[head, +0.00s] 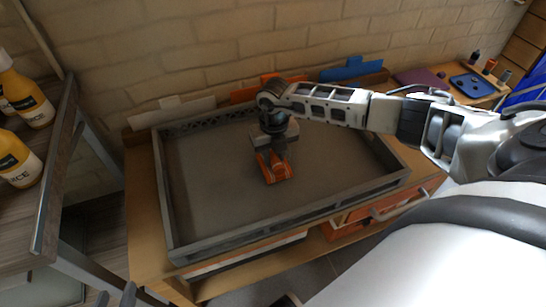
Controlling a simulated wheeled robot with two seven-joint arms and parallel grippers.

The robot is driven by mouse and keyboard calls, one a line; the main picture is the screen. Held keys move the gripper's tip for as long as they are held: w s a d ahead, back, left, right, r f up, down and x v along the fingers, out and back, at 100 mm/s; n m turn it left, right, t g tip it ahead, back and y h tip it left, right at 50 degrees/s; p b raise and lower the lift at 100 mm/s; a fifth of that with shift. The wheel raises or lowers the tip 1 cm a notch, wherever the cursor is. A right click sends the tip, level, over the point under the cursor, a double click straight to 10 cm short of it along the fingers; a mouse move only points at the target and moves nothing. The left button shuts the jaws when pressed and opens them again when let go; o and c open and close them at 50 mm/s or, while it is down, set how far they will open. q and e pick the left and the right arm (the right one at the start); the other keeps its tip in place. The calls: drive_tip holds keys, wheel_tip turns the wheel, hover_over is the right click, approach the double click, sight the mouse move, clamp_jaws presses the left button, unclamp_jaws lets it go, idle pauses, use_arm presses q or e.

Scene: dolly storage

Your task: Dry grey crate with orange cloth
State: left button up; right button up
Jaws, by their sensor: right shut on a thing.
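The grey crate (172,205) is a wide, shallow tray with low walls, lying on a wooden workbench with its inside facing up. Its floor is bare around the cloth. My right gripper (270,155) reaches in from the right, over the middle of the crate, pointing down. It is shut on the orange cloth (279,172), which is bunched below the fingers at the crate floor; firm contact is hard to tell. My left gripper (115,297) shows only as dark fingertips at the bottom left edge, apart and empty, away from the crate.
A wooden shelf (40,190) with yellow spray bottles (22,95) stands at the left. Orange (250,93) and blue (350,69) items stand behind the crate by the brick wall. A side table (460,92) with small containers is at the back right. Orange drawers (350,228) sit below.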

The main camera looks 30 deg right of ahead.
drive_tip(key=shift+s+d, duration=0.1)
drive_tip(key=shift+d, duration=0.1)
drive_tip(key=shift+d, duration=0.1)
drive_tip(key=shift+s+d, duration=0.25)
drive_tip(key=shift+d, duration=0.85)
drive_tip(key=shift+s+d, duration=0.25)
drive_tip(key=shift+d, duration=0.8)
drive_tip(key=shift+r+p, duration=0.85)
drive_tip(key=shift+p, duration=0.05)
drive_tip(key=shift+f, duration=0.1)
